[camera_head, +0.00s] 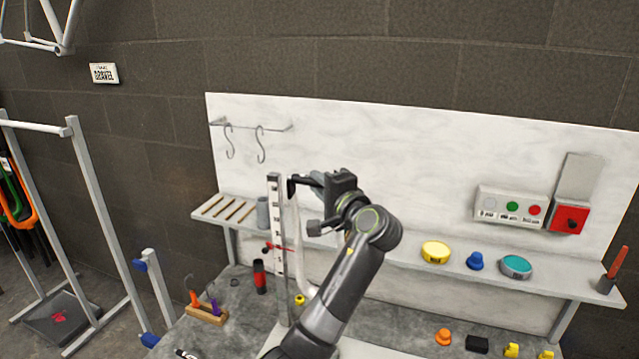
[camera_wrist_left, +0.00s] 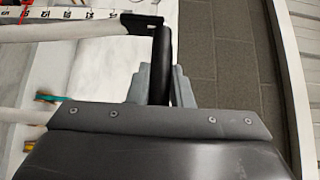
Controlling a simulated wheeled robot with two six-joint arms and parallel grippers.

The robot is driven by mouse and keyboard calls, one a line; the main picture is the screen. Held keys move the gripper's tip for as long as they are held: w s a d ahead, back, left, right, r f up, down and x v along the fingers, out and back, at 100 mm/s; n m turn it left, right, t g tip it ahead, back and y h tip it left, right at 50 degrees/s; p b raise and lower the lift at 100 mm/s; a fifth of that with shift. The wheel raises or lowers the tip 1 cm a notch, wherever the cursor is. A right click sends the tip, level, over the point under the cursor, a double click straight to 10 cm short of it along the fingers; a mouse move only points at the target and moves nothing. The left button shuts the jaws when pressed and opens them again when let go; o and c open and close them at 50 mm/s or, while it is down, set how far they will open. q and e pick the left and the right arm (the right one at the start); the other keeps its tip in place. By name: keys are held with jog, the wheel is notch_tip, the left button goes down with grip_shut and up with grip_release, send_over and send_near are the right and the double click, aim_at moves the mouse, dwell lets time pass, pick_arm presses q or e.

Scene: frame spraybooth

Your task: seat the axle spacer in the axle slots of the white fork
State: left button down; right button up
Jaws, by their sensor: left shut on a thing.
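The axle spacer is a dark rod (camera_wrist_left: 161,62) between the grey fingers of my left gripper (camera_wrist_left: 160,85). Its far end meets or overlaps the black slotted tip (camera_wrist_left: 143,21) of one white fork leg; I cannot tell whether it sits in the slot. The white fork (camera_wrist_left: 85,29) has a second pale leg in the left wrist view (camera_wrist_left: 22,116), whose tip is hidden behind my gripper. In the head view the fork (camera_head: 298,225) stands upright beside the measuring post, and my left gripper (camera_head: 312,202) is at its top. My right gripper is out of view.
A post with a scale (camera_head: 276,215) stands close left of the fork. A shelf (camera_head: 400,265) with yellow, blue and teal items runs behind my arm. Below are a red-black bottle (camera_head: 260,277) and a wooden tool block (camera_head: 207,314). Hooks hang on the white panel.

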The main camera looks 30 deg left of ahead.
pick_arm(q)
jog(key=shift+f, duration=0.6)
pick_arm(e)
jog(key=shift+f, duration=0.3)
pick_arm(q)
jog(key=c, duration=1.2)
grip_release()
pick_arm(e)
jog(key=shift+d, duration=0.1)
